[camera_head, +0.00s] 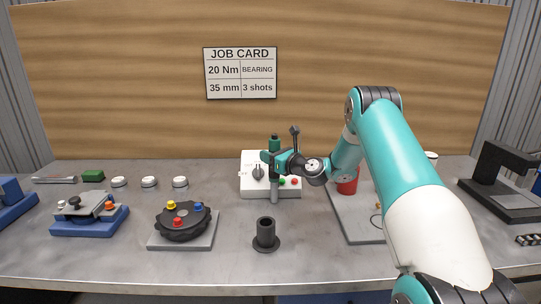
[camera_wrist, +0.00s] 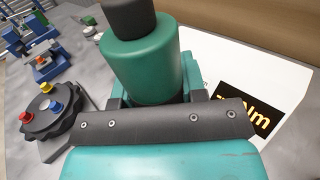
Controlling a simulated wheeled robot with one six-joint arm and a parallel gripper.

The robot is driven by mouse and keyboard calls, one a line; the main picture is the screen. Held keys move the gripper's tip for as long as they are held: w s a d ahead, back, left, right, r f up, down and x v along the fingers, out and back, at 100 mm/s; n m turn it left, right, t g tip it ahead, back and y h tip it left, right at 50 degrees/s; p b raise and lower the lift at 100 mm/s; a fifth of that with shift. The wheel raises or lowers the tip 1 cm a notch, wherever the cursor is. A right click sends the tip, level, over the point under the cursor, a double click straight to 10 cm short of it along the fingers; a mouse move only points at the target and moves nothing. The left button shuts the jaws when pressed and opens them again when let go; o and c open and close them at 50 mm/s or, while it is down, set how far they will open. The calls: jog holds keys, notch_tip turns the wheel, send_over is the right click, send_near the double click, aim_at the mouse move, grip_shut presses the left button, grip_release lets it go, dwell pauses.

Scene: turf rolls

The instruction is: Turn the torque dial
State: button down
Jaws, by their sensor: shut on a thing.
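My gripper (camera_head: 271,158) is shut on an upright green tool with a black top (camera_head: 274,143). A grey shaft of the tool hangs below the gripper, in front of a white box (camera_head: 249,189). In the wrist view the tool's green body (camera_wrist: 140,58) fills the upper middle, behind the dark gripper edge. A dark dial (camera_head: 258,172) sits on the white box's front, just left of the tool. Green and red buttons lie to its right, partly hidden.
A black socket stand (camera_head: 265,235) stands front centre. A black disc with coloured knobs (camera_head: 180,220) and a blue-based fixture (camera_head: 90,213) are on the left. A grey plate with a red cylinder (camera_head: 348,186) is right, behind my arm. A job card (camera_head: 240,73) reads 20 Nm.

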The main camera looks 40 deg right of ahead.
jog(key=shift+f, duration=0.15)
jog(key=c, duration=0.7)
grip_release()
